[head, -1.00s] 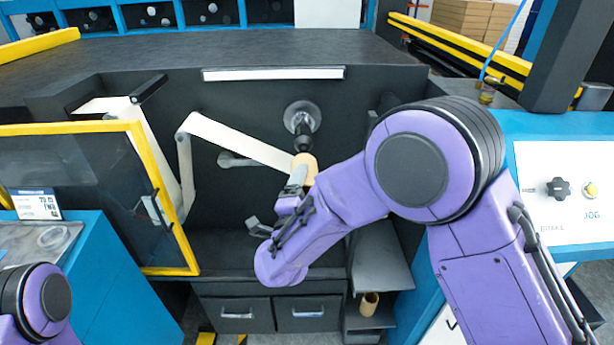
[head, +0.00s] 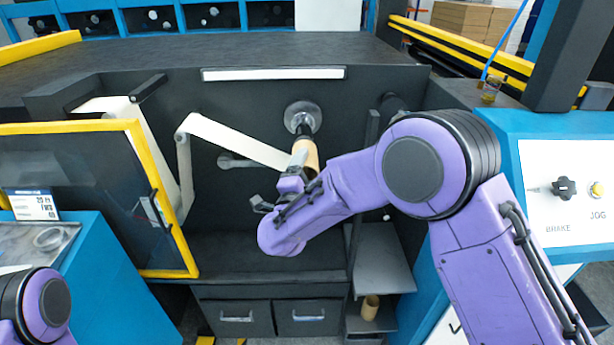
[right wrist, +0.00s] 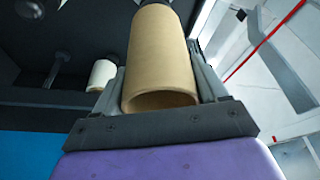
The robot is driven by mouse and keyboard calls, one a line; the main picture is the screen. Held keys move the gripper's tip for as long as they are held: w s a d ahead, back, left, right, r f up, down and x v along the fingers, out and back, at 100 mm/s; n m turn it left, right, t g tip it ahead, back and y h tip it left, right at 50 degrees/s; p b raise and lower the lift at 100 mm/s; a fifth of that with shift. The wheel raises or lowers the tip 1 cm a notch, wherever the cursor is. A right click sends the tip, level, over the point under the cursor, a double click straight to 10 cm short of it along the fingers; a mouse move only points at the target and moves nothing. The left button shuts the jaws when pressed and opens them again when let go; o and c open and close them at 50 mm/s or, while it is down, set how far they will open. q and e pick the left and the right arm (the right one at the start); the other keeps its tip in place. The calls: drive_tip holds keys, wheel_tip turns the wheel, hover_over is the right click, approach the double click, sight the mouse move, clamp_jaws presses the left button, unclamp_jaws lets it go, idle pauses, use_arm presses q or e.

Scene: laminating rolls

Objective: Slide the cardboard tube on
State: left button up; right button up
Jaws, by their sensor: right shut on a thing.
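My right gripper (head: 293,187) is shut on a tan cardboard tube (head: 306,157). The tube points away from me toward the back wall of the machine. Its far end meets the dark shaft (head: 304,131) in front of a round metal flange (head: 303,115); I cannot tell how far the tube is around the shaft. In the right wrist view the tube (right wrist: 158,55) lies between the fingers of the gripper (right wrist: 160,92), its open near end toward the camera. Its far end is at the dark shaft at the top edge. My left gripper is not in view.
A white web (head: 235,140) runs over rollers just left of the tube. A yellow-framed door (head: 185,250) stands open at left. A second cardboard tube (head: 369,307) stands on a low shelf at right. Two drawers (head: 237,317) are below.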

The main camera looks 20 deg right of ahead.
sight(307, 170)
drive_tip(key=shift+w+d+b, duration=0.15)
drive_tip(key=shift+w+d, duration=0.05)
drive_tip(key=shift+w, duration=0.5)
drive_tip(key=shift+w+d+b, duration=0.15)
drive_tip(key=shift+w+d, duration=0.1)
drive_tip(key=shift+w, duration=0.4)
drive_tip(key=shift+w+d+b, duration=0.15)
drive_tip(key=shift+w+d, duration=0.05)
drive_tip(key=shift+w, duration=0.5)
drive_tip(key=shift+w+d+b, duration=0.35)
drive_tip(key=shift+w+b, duration=0.15)
drive_tip(key=shift+w, duration=0.75)
drive_tip(key=shift+w+d+b, duration=0.3)
drive_tip(key=shift+w+b, duration=0.25)
drive_tip(key=shift+w, duration=0.7)
drive_tip(key=shift+w+d+b, duration=0.35)
drive_tip(key=shift+w+b, duration=0.15)
drive_tip(key=shift+w, duration=0.75)
drive_tip(key=shift+w+d+b, duration=0.3)
drive_tip(key=shift+w, duration=0.55)
drive_tip(key=shift+w+d+b, duration=0.25)
drive_tip(key=shift+w, duration=0.55)
drive_tip(key=shift+r, duration=0.1)
drive_tip(key=shift+r, duration=0.1)
